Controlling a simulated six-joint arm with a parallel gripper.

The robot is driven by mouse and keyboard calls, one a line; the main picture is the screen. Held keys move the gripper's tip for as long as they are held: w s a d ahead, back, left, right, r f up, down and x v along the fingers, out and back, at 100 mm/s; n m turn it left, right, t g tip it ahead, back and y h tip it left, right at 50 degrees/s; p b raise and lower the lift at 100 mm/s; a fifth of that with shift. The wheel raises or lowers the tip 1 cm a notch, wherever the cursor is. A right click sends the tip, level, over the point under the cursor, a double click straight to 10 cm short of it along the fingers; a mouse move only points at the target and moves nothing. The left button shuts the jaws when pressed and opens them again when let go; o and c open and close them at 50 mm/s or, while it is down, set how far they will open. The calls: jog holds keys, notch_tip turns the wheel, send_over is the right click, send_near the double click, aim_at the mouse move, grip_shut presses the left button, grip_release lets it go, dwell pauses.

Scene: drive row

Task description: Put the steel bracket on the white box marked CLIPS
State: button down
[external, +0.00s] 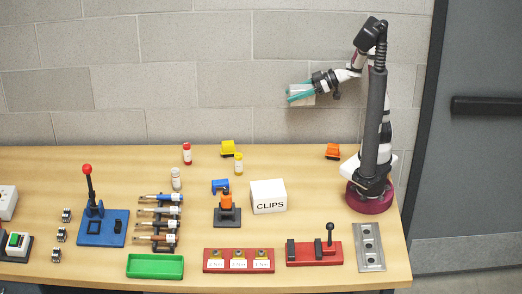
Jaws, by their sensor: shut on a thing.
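My gripper (300,92), with teal fingers, is raised high above the back of the table, in front of the block wall. It is shut on a small pale grey metal piece that looks like the steel bracket (304,99); the fingers hide part of it. The white box marked CLIPS (269,197) sits on the table below and to the left of my gripper, well apart from it. The top of the box is bare.
An orange tool on a dark stand (228,207) and a blue piece (220,186) stand just left of the box. A red fixture with a black lever (314,252) and a steel plate with holes (369,247) lie in front. Yellow (228,148) and orange (333,151) pieces lie behind.

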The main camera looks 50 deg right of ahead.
jog(key=shift+r, duration=0.85)
jog(key=s+a+n+g+y, duration=0.3)
jog(key=a+n+g, duration=0.3)
jog(key=a, duration=0.3)
jog(key=n+g+h, duration=0.1)
jog(key=n+g, duration=0.5)
jog(key=g, duration=0.2)
send_over(265, 193)
notch_tip(265, 193, down, 12)
jog(key=shift+s+f, duration=0.1)
jog(key=shift+f, duration=0.05)
notch_tip(265, 193, down, 3)
jog(key=shift+a+f, duration=0.1)
jog(key=shift+f, duration=0.45)
jog(key=shift+f, duration=0.1)
